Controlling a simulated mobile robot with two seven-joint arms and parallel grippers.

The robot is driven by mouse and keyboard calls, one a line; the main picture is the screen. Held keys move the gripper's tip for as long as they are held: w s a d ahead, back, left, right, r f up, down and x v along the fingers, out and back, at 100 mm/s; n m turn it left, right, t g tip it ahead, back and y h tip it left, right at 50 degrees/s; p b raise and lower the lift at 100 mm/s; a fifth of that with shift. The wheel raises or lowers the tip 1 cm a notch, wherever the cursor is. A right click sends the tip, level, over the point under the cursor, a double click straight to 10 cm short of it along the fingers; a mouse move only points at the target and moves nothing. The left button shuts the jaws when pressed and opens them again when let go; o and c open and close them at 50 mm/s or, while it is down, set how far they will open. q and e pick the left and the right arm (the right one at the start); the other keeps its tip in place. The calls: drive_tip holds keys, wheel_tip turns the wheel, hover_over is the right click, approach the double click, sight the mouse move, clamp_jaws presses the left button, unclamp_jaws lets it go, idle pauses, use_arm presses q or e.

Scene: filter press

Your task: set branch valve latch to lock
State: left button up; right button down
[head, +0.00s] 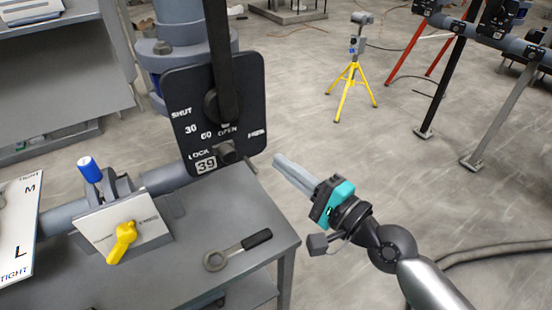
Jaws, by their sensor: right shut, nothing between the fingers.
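A dark valve plate (181,82) stands at the bench's back edge, marked SHUT, 30, 60, OPEN, LOCK and 39; a word at its right edge is too small to read. A long black lever (222,60) rises upright from its hub. A small dark latch knob (227,152) sits low on the plate, right of the LOCK mark; its exact setting is unclear. My right gripper (279,162), with grey fingers and a teal body, is shut and empty, to the right of the plate's lower corner and apart from it. My left gripper is out of view.
On the grey bench (200,285) lie a black-handled wrench (238,250) and a fitting with a yellow handle (122,242) and a blue knob (90,170). A white board (15,230) is at left. A yellow tripod (352,88) stands behind; the floor right of the bench is open.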

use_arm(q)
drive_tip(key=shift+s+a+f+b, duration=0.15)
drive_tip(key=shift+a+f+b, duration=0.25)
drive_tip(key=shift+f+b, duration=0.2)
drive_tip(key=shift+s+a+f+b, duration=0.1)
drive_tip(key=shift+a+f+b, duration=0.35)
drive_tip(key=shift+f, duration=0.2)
use_arm(e)
drive_tip(key=v, duration=0.6)
drive_tip(key=shift+s+a, duration=0.15)
drive_tip(key=shift+s, duration=0.2)
